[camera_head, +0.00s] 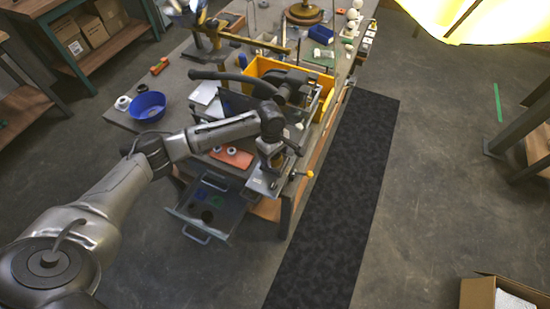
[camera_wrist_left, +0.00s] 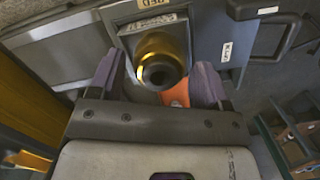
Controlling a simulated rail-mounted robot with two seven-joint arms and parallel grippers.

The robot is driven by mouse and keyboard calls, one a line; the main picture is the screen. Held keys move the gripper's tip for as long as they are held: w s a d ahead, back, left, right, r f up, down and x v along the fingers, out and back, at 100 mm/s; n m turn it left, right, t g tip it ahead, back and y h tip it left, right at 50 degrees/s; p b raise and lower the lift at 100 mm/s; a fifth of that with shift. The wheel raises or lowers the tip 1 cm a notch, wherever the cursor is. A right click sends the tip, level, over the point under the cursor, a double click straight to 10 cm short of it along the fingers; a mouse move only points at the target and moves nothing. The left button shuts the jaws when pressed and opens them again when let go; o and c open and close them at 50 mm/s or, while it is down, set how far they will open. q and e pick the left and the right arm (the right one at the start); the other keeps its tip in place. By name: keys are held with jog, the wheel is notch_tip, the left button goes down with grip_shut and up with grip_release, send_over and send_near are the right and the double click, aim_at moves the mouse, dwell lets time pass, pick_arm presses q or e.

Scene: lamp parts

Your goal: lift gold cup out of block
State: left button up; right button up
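The gold cup (camera_wrist_left: 162,62) shows in the left wrist view as a round gold piece with a dark hollow, against the grey block (camera_wrist_left: 118,14). In the head view the cup is mostly hidden behind my left gripper, and the block (camera_head: 262,184) is near the table's front corner. My left gripper (camera_wrist_left: 157,82) has its two fingers on either side of the cup. A gap shows beside the cup at the left finger; the right finger is close, and contact cannot be made out. My right gripper is in neither view.
An orange pad (camera_head: 232,157) lies on the table left of the block. A yellow bin (camera_head: 262,67) stands behind. An open drawer (camera_head: 208,203) sticks out below. A blue bowl (camera_head: 148,106) is at the left edge.

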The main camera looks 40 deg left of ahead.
pick_arm(q)
jog(key=c, duration=0.7)
